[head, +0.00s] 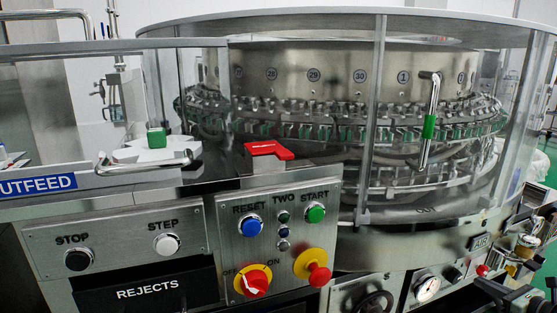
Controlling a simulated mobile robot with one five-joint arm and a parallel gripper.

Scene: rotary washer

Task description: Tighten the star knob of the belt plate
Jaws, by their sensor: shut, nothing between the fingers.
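I cannot make out a star knob or a belt plate for sure in the head view. A white plate (158,153) with a green block (156,138) on it lies on the left deck, behind a bent metal handle (145,163). A red angled piece (268,150) lies on the deck right of it. A dark round wheel or knob (373,303) is cut off by the bottom edge. I cannot make out my gripper in this view.
The front panel (280,235) carries buttons, a red-yellow switch (253,281) and a red-yellow stop button (317,270). A gauge (427,288) and fittings crowd the lower right.

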